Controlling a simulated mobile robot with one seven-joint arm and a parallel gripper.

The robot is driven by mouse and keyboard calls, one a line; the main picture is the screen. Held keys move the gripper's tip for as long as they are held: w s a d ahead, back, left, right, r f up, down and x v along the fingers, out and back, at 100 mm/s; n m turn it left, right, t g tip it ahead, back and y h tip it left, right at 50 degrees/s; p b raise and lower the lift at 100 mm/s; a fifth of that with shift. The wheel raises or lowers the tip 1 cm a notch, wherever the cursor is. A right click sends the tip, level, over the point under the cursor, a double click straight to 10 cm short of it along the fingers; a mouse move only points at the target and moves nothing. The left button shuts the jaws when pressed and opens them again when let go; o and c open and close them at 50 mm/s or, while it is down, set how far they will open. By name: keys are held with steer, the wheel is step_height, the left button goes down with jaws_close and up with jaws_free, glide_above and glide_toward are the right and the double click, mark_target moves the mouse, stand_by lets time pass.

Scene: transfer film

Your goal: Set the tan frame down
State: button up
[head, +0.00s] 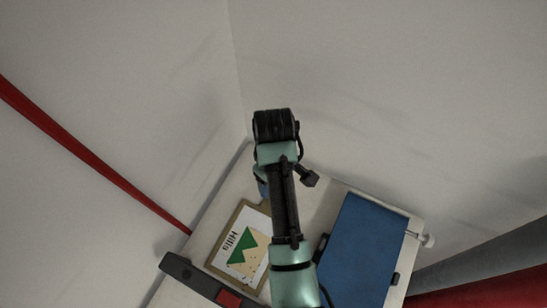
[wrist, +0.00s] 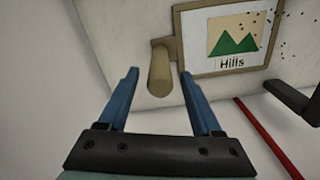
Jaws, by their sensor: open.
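The tan frame (head: 225,233) lies on the white table, around a picture with a green hill and the word "Hills". In the wrist view the frame (wrist: 215,73) is at the upper right, with a tan cylindrical grip (wrist: 160,78) at its left side. My gripper (wrist: 160,74) is open, its blue fingers on either side of the grip with gaps showing. I cannot tell how deep the grip sits between them. In the head view my arm covers the grip and most of the fingers.
A blue panel (head: 360,250) takes up the table's right side, with a white knob (head: 428,240) beyond it. A black bar with a red part (head: 229,298) lies at the near left. Walls meet close behind the table (head: 318,205). A red bar (head: 90,150) runs at left.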

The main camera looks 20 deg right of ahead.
step_height(320, 180, up, 6)
steer(key=shift+r+p, duration=0.25)
steer(key=shift+p, duration=0.5)
steer(key=shift+f, duration=0.1)
